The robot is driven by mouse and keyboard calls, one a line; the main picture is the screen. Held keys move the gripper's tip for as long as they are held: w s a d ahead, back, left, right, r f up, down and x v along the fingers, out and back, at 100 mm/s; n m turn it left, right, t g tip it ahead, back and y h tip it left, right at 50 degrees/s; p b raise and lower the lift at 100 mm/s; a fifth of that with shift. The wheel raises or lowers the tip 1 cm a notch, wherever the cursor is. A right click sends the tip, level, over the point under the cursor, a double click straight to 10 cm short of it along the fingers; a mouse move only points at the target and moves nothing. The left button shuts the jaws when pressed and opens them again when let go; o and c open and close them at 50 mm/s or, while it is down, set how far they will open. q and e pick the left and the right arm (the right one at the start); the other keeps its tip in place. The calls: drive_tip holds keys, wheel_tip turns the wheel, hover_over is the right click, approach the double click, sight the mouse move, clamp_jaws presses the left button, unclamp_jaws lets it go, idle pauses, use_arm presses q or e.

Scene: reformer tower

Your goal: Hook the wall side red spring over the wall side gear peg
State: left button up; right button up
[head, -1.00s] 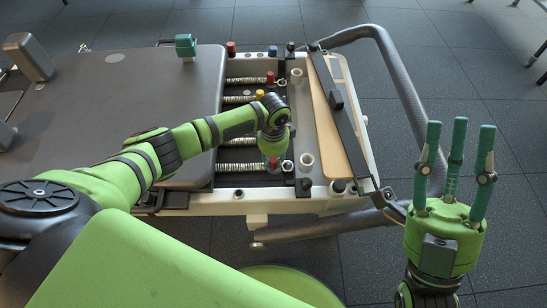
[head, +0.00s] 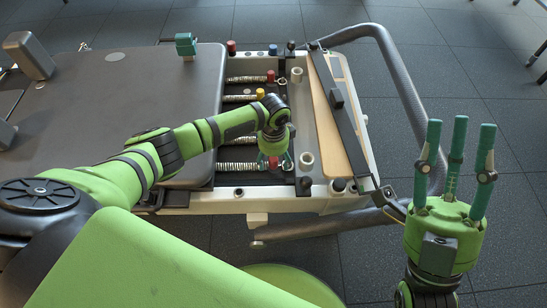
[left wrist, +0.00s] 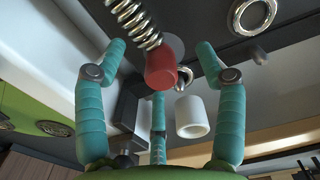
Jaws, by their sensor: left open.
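The near red spring (head: 238,167) lies along the carriage edge in the head view, its red end (head: 273,162) partly hidden by my left gripper (head: 275,161). In the left wrist view the silver coil (left wrist: 135,22) leads to the red end (left wrist: 160,70), with a metal ring (left wrist: 181,96) beyond it. My left gripper (left wrist: 158,95) is open, its teal fingers spread around the red end without visibly gripping it. A far red spring (head: 246,80) lies at the back. A dark peg (head: 304,186) stands on the near frame corner. My right gripper (head: 455,160) is open and empty, fingers up.
White cups (head: 306,160) stand along the frame beside the springs; one also shows in the left wrist view (left wrist: 192,117). A yellow-ended spring (head: 245,98) lies between the red ones. The slanted wooden board (head: 322,110) and curved grey rail (head: 400,75) are to the right.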

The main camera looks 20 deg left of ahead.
sight(274, 159)
use_arm(q)
drive_tip(key=shift+r, duration=0.1)
drive_tip(key=shift+r+p, duration=3)
drive_tip(key=shift+p, duration=0.3)
drive_tip(key=shift+s+f, duration=0.1)
drive_tip(key=shift+f, duration=0.05)
